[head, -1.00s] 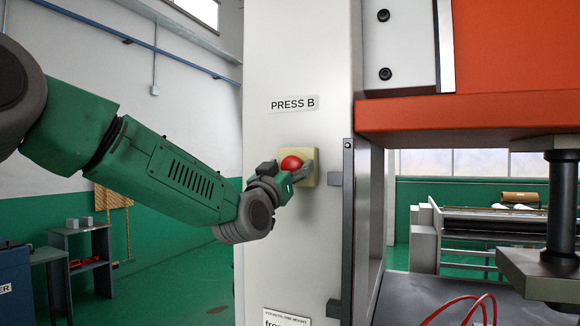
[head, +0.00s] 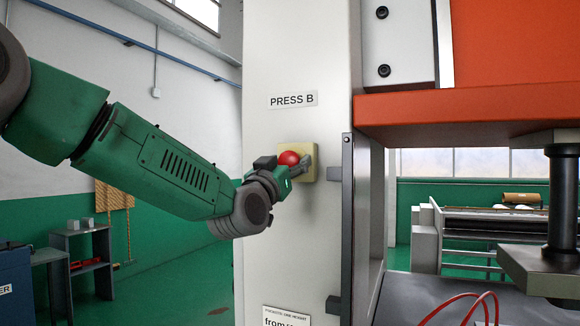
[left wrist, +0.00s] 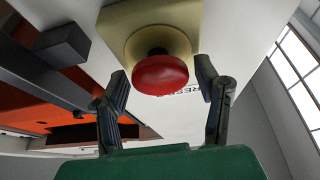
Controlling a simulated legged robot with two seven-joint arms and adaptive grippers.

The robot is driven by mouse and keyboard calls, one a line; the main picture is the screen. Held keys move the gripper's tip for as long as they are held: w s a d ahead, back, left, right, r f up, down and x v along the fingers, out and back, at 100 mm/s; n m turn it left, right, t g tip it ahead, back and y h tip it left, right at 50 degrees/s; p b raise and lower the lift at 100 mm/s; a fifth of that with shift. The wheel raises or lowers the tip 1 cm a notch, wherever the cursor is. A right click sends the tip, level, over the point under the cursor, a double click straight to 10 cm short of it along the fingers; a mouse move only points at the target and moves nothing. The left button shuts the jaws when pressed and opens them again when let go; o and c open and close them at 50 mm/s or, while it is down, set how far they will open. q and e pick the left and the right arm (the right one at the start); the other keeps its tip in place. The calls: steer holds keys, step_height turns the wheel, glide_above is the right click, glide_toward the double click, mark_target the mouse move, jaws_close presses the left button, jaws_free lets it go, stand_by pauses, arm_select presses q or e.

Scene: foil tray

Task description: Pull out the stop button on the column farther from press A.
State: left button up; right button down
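The red stop button (head: 288,158) sits on a yellow box (head: 309,174) fixed to the pale column (head: 295,220) labelled PRESS B (head: 292,99). My left gripper (head: 284,168) is at the button, with its fingers partly in front of the button and box. In the left wrist view the red button cap (left wrist: 160,75) is between the two spread fingers of the left gripper (left wrist: 161,77), with a gap visible on each side. The black stem (left wrist: 158,51) shows behind the cap. My right gripper is in neither view.
The orange press body (head: 460,115) is right of the column, with a dark bracket (head: 334,174) just right of the box. A red hose (head: 450,305) lies at the lower right. A shelf (head: 88,260) and blue cabinet (head: 15,285) stand at the left.

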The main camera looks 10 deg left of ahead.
arm_select(q)
steer(key=shift+s+a, duration=0.1)
steer(key=shift+s, duration=0.1)
steer(key=v, duration=1.1)
steer(key=shift+s+f, duration=0.2)
steer(key=shift+s, duration=0.15)
steer(key=shift+a, duration=0.1)
step_height(320, 180, down, 25)
steer(key=g+b, duration=0.4)
steer(key=g, duration=0.1)
steer(key=s+a+f+g+y+b, duration=0.1)
steer(key=s+a+f+g+b, duration=0.2)
steer(key=f, duration=0.9)
steer(key=s+f+g+y+b, duration=0.1)
steer(key=s+f+g, duration=0.3)
steer(key=f, duration=0.9)
steer(key=s+a+f+n+g+y+b, duration=0.1)
steer(key=s+a+f+g+b, duration=0.1)
steer(key=s+f, duration=0.7)
steer(key=s+a+f+g+b, duration=0.2)
steer(key=s+f+g+b, duration=0.1)
steer(key=s+f, duration=0.55)
steer(key=s+a+f+g+y+b, duration=0.1)
steer(key=s+a+f+g, duration=0.3)
steer(key=s+f, duration=0.7)
steer(key=s+b, duration=0.1)
steer(key=s, duration=0.2)
steer(key=shift+s+n+b, duration=0.25)
steer(key=shift+n+b, duration=0.05)
steer(key=shift+b, duration=0.1)
